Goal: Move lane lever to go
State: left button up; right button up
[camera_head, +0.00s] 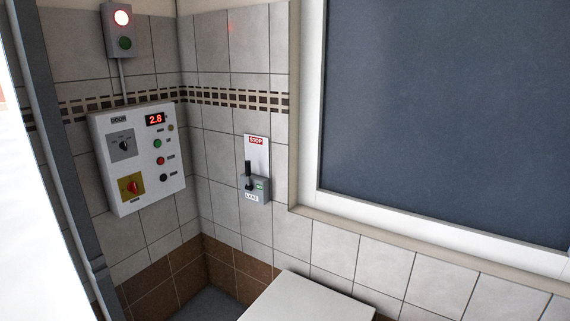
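The lane lever (249,175) is a small black handle on a grey box on the tiled wall, right of the corner. It stands roughly upright, its tip below the red STOP label (256,141) on a white backplate. A green label (260,185) sits on the grey box beside the lever's base; its text is too small to read. A LANE label (251,197) is at the bottom of the box. Neither of my grippers shows in the head view.
A white control panel (143,190) with knobs, buttons and a red 2.8 display hangs on the left wall. Above it, a signal box (122,30) has its red lamp lit. A white flat-topped surface (310,302) stands below the lever. A large dark window (450,110) fills the right.

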aim_at(249, 187)
jog(key=u, duration=0.05)
jog(key=i, duration=1.2)
jog(key=u, duration=0.7)
